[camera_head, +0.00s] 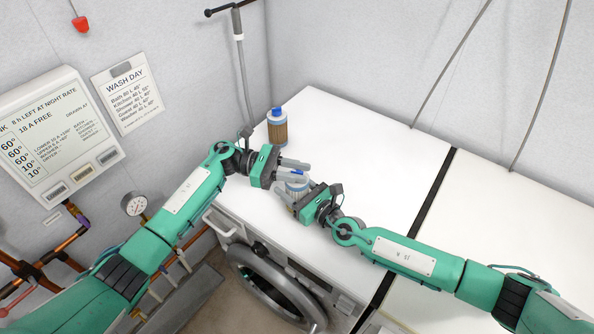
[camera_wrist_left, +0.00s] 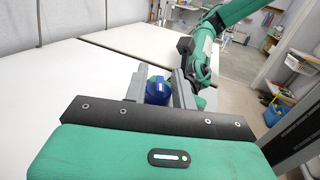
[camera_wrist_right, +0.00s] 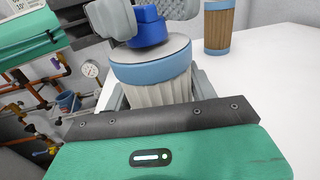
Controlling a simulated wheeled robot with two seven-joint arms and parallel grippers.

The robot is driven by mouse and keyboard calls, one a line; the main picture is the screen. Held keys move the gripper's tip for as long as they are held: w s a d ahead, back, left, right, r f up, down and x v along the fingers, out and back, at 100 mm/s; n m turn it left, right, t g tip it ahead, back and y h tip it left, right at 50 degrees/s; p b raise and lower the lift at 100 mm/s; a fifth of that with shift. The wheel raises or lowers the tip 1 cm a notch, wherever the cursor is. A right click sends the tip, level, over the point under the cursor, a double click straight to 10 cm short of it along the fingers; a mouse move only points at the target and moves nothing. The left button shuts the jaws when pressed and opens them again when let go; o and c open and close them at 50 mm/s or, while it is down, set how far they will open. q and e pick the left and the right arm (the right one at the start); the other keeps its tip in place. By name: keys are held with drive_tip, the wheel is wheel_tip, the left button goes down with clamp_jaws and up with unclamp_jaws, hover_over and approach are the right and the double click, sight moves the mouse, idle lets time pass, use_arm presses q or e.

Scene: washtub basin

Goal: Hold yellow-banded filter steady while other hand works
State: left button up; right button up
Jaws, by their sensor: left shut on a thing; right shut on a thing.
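A filter with a pale pleated body and a light-blue band (camera_wrist_right: 150,70) is between my two grippers above the white top. Its band shows in the head view (camera_head: 296,187). I see no yellow band on it. My right gripper (camera_head: 291,197) is shut on the pleated body from the side. My left gripper (camera_head: 298,168) is shut on the dark-blue cap (camera_wrist_right: 148,27) at the filter's upper end. The cap also shows between the left fingers in the left wrist view (camera_wrist_left: 158,91). The filter's lower end is hidden.
A brown filter with a blue top (camera_head: 277,128) stands upright on the white worktop (camera_head: 350,140) behind my left gripper. A front-loading washer (camera_head: 275,290) has its round door open below. Pipes and a gauge (camera_head: 134,205) are at the left. The worktop to the right is clear.

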use_arm(q)
drive_tip(key=shift+f+g, duration=0.1)
drive_tip(key=shift+g, duration=0.2)
drive_tip(key=o, duration=0.9)
drive_tip(key=shift+o, duration=0.2)
drive_tip(key=v, duration=1.2)
drive_tip(key=shift+a, duration=0.1)
use_arm(e)
drive_tip(key=o, duration=1.3)
